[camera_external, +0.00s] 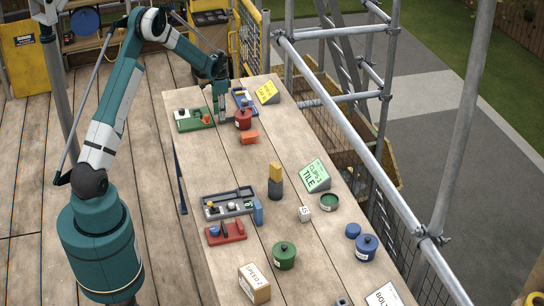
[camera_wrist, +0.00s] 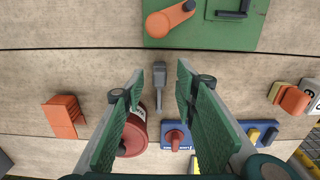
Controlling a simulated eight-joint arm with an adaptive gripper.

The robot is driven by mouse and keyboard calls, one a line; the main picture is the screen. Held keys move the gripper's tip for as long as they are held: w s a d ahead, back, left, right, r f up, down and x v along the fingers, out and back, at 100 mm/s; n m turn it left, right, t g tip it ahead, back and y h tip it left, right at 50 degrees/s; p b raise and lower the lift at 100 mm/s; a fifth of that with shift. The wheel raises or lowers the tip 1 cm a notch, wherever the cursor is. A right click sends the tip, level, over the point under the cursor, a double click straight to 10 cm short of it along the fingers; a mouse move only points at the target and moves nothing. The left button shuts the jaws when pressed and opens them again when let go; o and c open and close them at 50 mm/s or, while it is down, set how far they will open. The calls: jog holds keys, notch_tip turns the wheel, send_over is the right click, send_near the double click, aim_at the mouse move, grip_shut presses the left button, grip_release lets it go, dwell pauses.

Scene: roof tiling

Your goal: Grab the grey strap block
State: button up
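A small grey piece (camera_wrist: 159,75), which looks like the grey strap block, shows in the wrist view on the planks between my fingers. It has a wider head towards the top of the picture and a narrower part running down. My gripper (camera_wrist: 158,85) is open, with one green finger on each side of the piece and a visible gap to both. In the external view my gripper (camera_external: 221,112) points down at the far end of the table, between the green board and the red pot. I cannot make out the grey piece there.
A red lidded pot (camera_wrist: 133,136) is close beside my left finger. An orange block (camera_wrist: 64,116) lies farther left. A green board (camera_wrist: 205,22) with an orange part lies above, and a blue tray (camera_wrist: 240,132) lies to the right. A yellow sign (camera_external: 267,92) stands nearby.

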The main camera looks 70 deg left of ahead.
jog(key=shift+f, duration=1.5)
grip_shut()
